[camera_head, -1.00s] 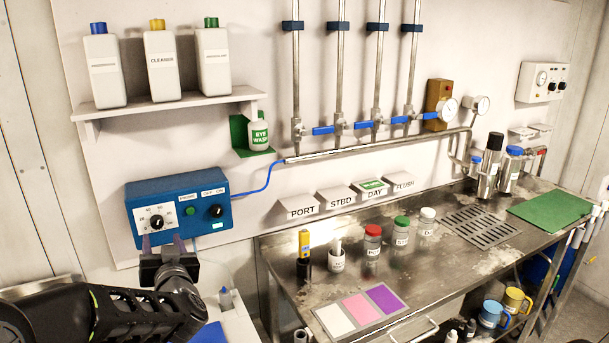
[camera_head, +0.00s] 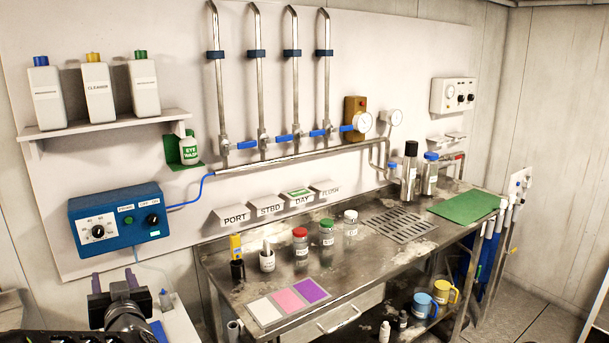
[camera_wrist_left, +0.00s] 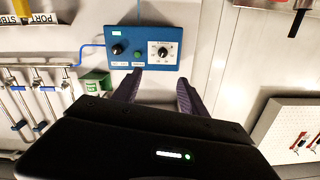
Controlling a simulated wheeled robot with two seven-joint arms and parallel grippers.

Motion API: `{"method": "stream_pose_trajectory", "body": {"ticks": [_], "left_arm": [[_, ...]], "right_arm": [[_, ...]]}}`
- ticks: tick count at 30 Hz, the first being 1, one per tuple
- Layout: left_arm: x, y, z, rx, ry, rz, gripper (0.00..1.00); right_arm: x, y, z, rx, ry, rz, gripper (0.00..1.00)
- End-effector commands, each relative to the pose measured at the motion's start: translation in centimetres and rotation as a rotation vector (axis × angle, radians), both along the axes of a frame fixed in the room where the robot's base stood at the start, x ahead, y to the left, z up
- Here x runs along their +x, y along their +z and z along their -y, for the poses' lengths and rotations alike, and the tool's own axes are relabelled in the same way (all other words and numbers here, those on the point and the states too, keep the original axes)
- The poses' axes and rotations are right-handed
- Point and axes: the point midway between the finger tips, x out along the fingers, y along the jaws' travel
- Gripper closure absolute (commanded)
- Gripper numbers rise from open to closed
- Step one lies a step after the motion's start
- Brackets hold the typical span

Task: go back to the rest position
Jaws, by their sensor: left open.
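My left gripper (camera_head: 112,281) is at the lower left of the head view, in front of and below the blue control box (camera_head: 117,219). Its two purple fingers are apart, with nothing between them. In the left wrist view the open fingers (camera_wrist_left: 158,88) point toward the same blue box (camera_wrist_left: 143,36), which has a dial and a black knob. The fingers are apart from the box as far as I can see. My right gripper is in neither view.
A steel bench (camera_head: 345,250) holds several jars, a colored card (camera_head: 288,300) and a green mat (camera_head: 463,204). A shelf (camera_head: 102,126) with three bottles hangs above the box. A white surface (camera_head: 176,325) lies beside my left gripper. Yellow and blue mugs stand below the bench.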

Motion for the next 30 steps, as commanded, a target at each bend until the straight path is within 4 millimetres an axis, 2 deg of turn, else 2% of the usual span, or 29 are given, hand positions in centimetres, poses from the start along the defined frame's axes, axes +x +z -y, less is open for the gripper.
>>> {"method": "stream_pose_trajectory", "body": {"ticks": [3, 7, 11, 17, 19, 23, 24, 26, 27, 29, 30], "left_arm": [[0.6, -1.0, 1.0, -0.072, -0.045, 0.014, 0.50], [1.3, -2.6, 3.3, -0.157, -0.119, 0.010, 0.50], [1.9, -5.5, 6.2, -0.236, -0.192, -0.028, 0.50], [1.9, -12.2, 11.6, -0.374, -0.311, -0.148, 0.50], [1.3, -15.6, 14.1, -0.436, -0.354, -0.218, 0.50], [-1.8, -23.8, 19.5, -0.578, -0.428, -0.405, 0.50], [-3.3, -26.4, 21.2, -0.623, -0.447, -0.472, 0.50], [-5.9, -30.0, 23.5, -0.685, -0.467, -0.571, 0.50], [-7.8, -32.4, 25.1, -0.727, -0.478, -0.640, 0.50], [-11.0, -35.6, 27.2, -0.786, -0.491, -0.745, 0.50], [-13.4, -37.5, 28.6, -0.823, -0.497, -0.816, 0.50]], "right_arm": [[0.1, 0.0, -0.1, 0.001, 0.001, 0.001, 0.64], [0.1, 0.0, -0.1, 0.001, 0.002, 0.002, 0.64], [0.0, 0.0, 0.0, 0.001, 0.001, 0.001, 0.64], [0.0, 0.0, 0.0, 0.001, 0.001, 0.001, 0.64], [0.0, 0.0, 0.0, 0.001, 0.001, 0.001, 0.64], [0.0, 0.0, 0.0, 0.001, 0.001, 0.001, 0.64], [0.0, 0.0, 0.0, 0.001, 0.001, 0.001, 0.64], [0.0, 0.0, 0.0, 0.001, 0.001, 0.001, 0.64], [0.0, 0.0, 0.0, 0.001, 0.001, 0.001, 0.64], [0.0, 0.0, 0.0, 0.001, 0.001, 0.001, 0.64], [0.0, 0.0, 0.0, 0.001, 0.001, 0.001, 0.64]]}}
